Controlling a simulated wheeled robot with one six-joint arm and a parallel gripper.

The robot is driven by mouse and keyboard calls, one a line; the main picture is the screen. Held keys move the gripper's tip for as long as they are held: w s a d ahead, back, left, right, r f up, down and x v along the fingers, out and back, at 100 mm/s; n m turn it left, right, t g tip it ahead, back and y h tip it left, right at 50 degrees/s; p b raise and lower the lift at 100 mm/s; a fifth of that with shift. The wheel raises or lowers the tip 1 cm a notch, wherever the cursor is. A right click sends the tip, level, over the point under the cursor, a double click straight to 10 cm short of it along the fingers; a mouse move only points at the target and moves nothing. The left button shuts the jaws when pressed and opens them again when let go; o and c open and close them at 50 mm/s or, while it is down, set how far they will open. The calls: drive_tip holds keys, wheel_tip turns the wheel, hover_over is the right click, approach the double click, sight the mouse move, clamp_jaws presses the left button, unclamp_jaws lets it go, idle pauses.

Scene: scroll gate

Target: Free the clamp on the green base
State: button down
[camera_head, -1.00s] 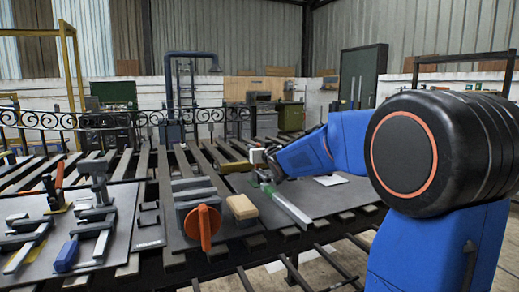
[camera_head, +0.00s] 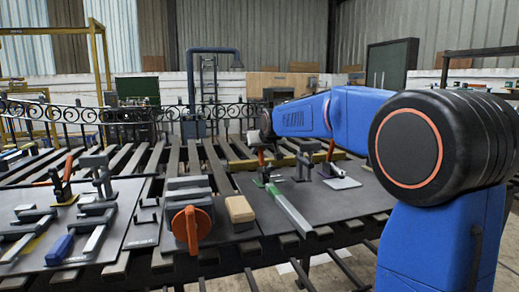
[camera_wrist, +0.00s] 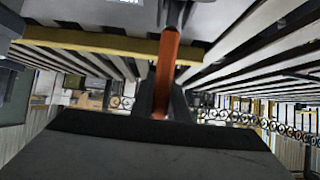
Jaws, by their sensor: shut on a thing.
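A clamp with an upright orange handle (camera_head: 261,158) stands on the dark plate in the head view, just below my wrist. A small green patch (camera_head: 272,188) shows at its foot; I cannot make out the full base. In the wrist view the orange handle (camera_wrist: 166,65) runs between the dark fingers of my gripper (camera_wrist: 161,95), which is shut on it. In the head view my fingers are too small and covered to tell apart. The clamp's jaw and pad are not clear.
A pale green bar (camera_head: 291,212) lies just in front. Right of the clamp stand a grey clamp (camera_head: 302,168) and a red-handled clamp (camera_head: 331,150). A block with an orange knob (camera_head: 192,226) and a wooden block (camera_head: 239,210) lie left. Another orange-handled clamp (camera_head: 67,168) stands on yellow at far left.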

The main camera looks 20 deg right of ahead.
sight(262, 160)
drive_tip(key=w+f+g, duration=0.2)
drive_tip(key=g, duration=0.1)
drive_tip(key=shift+d, duration=0.1)
drive_tip(key=shift+w+f+g, duration=0.3)
drive_tip(key=shift+f+g, duration=0.55)
drive_tip(key=shift+g, duration=0.25)
drive_tip(key=c, duration=1.7)
unclamp_jaws()
drive_tip(key=shift+f, duration=0.1)
drive_tip(key=v, duration=1.7)
drive_tip(key=shift+r, duration=0.25)
